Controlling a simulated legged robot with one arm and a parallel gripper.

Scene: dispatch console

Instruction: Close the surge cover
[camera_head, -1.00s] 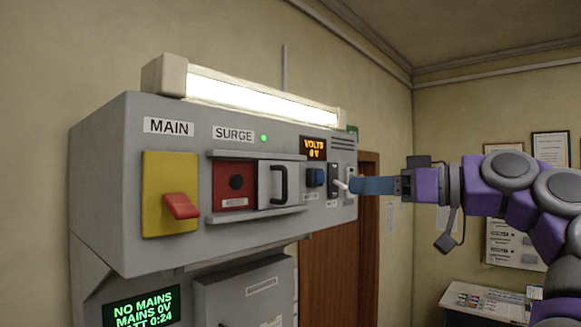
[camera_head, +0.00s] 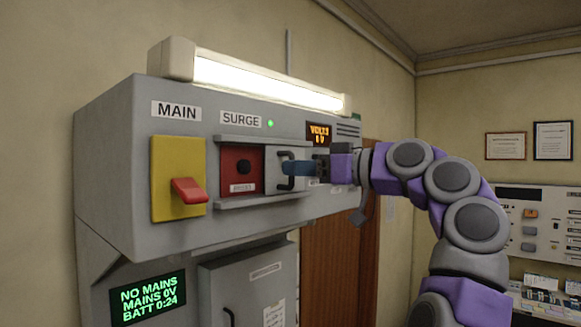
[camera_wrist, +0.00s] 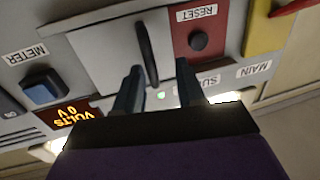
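The surge cover (camera_head: 271,185) is a light grey sliding panel between two horizontal rails under the SURGE label. It stands at the right, leaving the red reset panel (camera_head: 228,168) with its dark round button exposed. The cover has a dark upright bar handle (camera_head: 281,183). It also shows in the upside-down wrist view, with the cover (camera_wrist: 105,50) and the handle (camera_wrist: 146,50). My gripper (camera_head: 288,169) is at the handle in the head view. In the wrist view my gripper (camera_wrist: 158,82) has its fingers apart, one on each side of the handle's near end; contact cannot be told.
A yellow plate with a red MAIN switch (camera_head: 187,190) is left of the reset panel. A blue METER button (camera_wrist: 42,90) and the VOLTS display (camera_head: 319,133) are on the cover's other side. The lower rail (camera_head: 250,200) juts out. A lit lamp (camera_head: 265,86) tops the console.

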